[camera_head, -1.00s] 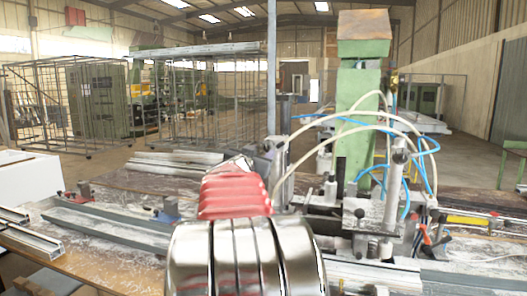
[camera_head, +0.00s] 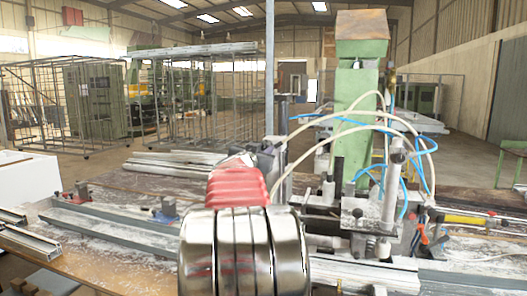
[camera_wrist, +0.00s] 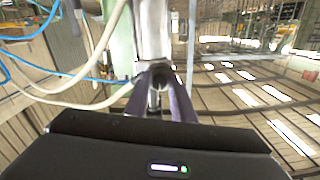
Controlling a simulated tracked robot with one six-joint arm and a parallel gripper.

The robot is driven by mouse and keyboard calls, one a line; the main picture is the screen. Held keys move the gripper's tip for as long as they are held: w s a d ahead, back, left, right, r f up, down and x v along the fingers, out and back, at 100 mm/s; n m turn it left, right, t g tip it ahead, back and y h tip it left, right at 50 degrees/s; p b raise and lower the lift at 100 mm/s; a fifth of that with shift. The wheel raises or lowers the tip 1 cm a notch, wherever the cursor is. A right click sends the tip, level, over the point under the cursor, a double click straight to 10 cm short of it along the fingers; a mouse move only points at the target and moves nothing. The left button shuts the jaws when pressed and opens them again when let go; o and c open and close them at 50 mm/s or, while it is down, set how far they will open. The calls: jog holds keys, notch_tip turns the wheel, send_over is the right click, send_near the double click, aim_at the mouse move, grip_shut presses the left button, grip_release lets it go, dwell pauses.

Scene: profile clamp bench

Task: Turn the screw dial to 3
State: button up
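In the wrist view, the two dark fingers of my gripper (camera_wrist: 158,98) reach forward on either side of a narrow gap. A shiny metal post (camera_wrist: 153,28) stands straight ahead of them, with a dark round end (camera_wrist: 161,73) at or just beyond the fingertips. I cannot tell whether the fingers touch it. No dial numbers or pointer can be read, and I cannot pick out the screw dial for sure. In the head view, my red and silver arm hides most of my gripper. The clamp machine (camera_head: 362,110), with a green column, stands just right of it.
White hoses (camera_head: 425,150) and blue hoses (camera_head: 428,178) arch around the machine, and also show left in the wrist view. Metal profiles (camera_head: 112,230) lie on the dusty bench (camera_head: 130,268). Small clamps, one with a red handle (camera_head: 82,187), stand at left. Wire cages (camera_head: 62,105) stand far behind.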

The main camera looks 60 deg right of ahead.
grip_shut()
jog(key=shift+m, duration=0.5)
jog(key=m, duration=0.5)
jog(key=shift+f, duration=0.1)
jog(key=m, duration=0.6)
jog(key=shift+f, duration=0.1)
dwell(0.4)
jog(key=shift+o, duration=2.2)
grip_release()
jog(key=s+a, duration=0.2)
jog(key=a, duration=1.1)
jog(key=shift+a, duration=0.35)
